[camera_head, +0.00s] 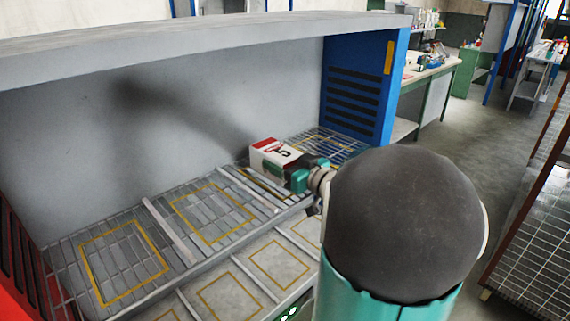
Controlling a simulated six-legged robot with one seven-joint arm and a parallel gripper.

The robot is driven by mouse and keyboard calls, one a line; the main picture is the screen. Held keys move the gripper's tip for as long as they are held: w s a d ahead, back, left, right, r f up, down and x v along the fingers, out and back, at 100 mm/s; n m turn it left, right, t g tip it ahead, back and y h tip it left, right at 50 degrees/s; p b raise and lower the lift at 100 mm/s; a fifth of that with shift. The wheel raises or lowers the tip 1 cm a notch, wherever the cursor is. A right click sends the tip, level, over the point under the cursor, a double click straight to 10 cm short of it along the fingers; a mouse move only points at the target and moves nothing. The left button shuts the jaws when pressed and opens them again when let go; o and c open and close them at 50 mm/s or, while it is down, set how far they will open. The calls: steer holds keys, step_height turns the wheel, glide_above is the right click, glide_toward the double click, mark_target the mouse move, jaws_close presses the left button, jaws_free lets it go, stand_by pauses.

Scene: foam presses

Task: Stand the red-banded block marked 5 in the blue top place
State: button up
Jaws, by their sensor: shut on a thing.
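The white block with a red band and a black 5 (275,153) is at the upper grated shelf, in front of the grey back wall. My gripper (305,170) is shut on it from the right side. The block looks roughly level; I cannot tell whether it touches the shelf. The blue top place (345,149) is the grated bay at the right end, beside the blue side wall (362,85). My arm hides part of that bay and its front edge.
Two empty top bays with yellow outlines (122,262) lie to the left, parted by raised grey dividers (170,232). A lower row of outlined places (230,298) runs in front. A thick grey beam (200,38) spans above. A red side panel (20,255) stands at far left.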

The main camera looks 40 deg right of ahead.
steer(key=shift+f, duration=0.3)
steer(key=shift+s+f, duration=0.1)
steer(key=shift+f, duration=0.05)
steer(key=o, duration=1)
steer(key=shift+f, duration=0.1)
steer(key=shift+c, duration=0.2)
steer(key=shift+s+r, duration=0.25)
steer(key=s, duration=1.1)
steer(key=shift+s+d, duration=0.2)
steer(key=shift+s, duration=0.05)
